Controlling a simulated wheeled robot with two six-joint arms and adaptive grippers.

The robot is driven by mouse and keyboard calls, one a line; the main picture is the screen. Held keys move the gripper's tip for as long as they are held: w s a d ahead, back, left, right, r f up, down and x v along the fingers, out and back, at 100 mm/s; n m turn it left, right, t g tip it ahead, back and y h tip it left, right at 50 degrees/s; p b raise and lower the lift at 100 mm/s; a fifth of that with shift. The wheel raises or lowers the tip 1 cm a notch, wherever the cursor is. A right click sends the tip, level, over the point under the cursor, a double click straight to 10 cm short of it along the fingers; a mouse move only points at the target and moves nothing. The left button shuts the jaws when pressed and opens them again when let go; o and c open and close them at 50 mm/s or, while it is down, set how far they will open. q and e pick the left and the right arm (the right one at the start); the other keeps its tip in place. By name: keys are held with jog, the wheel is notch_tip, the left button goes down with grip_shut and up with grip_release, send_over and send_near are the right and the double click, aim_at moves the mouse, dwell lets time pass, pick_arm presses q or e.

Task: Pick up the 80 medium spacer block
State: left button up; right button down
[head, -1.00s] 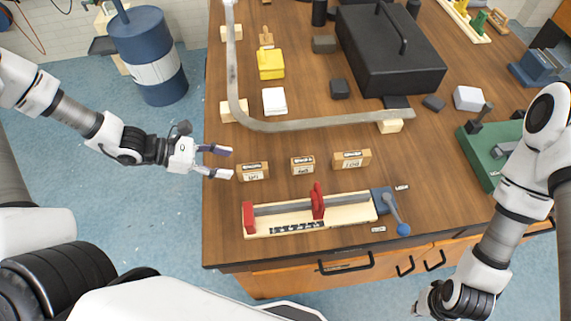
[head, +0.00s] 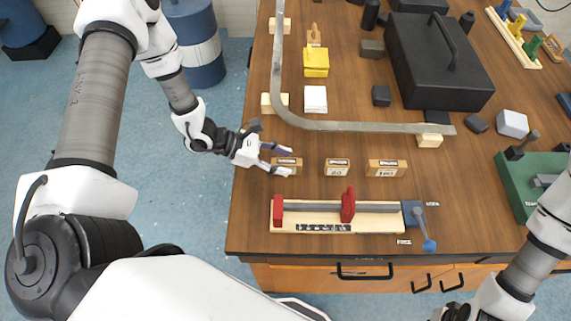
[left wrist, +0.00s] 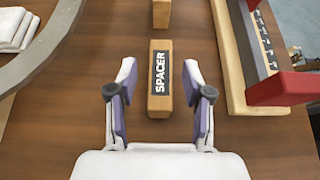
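The medium spacer block (head: 294,163) is the left one in a row of three wooden blocks on the table. Its number is not readable now. In the left wrist view the block (left wrist: 160,98) lies with the word SPACER on top. My left gripper (head: 284,160) is open at the left end of this block. In the left wrist view the open fingers (left wrist: 159,68) stand on either side of the block, with gaps to both sides. My right arm is at the lower right of the head view, and its fingers are out of frame.
A shorter spacer (head: 337,167) and a longer 100 spacer (head: 386,168) lie to the right. A red-jawed wooden fixture (head: 330,221) is in front, close to the block. A curved grey metal strip (head: 350,127) on wooden supports lies behind.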

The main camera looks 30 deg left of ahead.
pick_arm(q)
jog(key=shift+d, duration=0.2)
grip_shut()
jog(key=shift+a+r, duration=0.15)
